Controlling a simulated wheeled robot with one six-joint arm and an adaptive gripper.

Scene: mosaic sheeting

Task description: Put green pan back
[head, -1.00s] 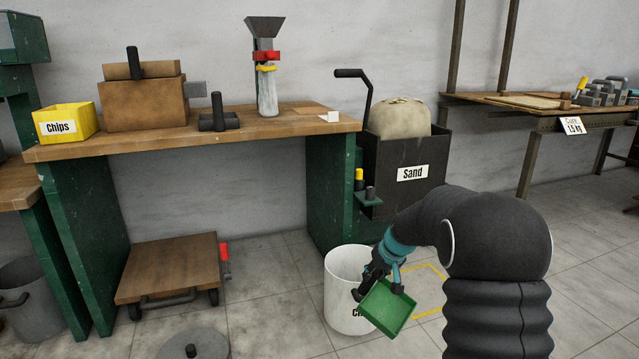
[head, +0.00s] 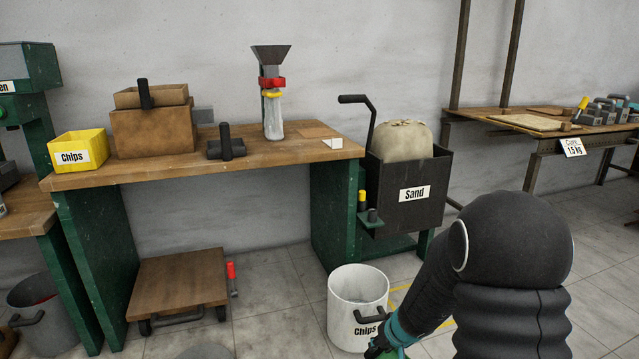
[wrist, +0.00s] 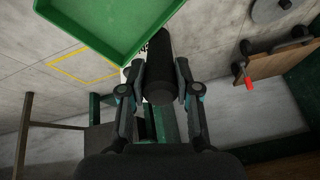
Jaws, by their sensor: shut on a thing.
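The green pan (wrist: 110,28) fills the upper left of the wrist view, a shallow tray with raised rims and a black handle (wrist: 158,60). My gripper (wrist: 161,78) is shut on that handle, one finger on each side. In the head view my gripper (head: 382,343) is low at the bottom edge, in front of the lower right of the white Chips bucket (head: 345,310). Only a sliver of the green pan (head: 385,353) shows there; the rest is cut off by the frame. The pan appears held in the air above the floor.
A workbench (head: 270,153) carries a yellow Chips box (head: 78,150) and a funnel stand. A black Sand bin (head: 405,193) stands at its right end. A low wooden cart (head: 178,283) sits under the bench. A yellow outline (wrist: 85,65) marks bare floor.

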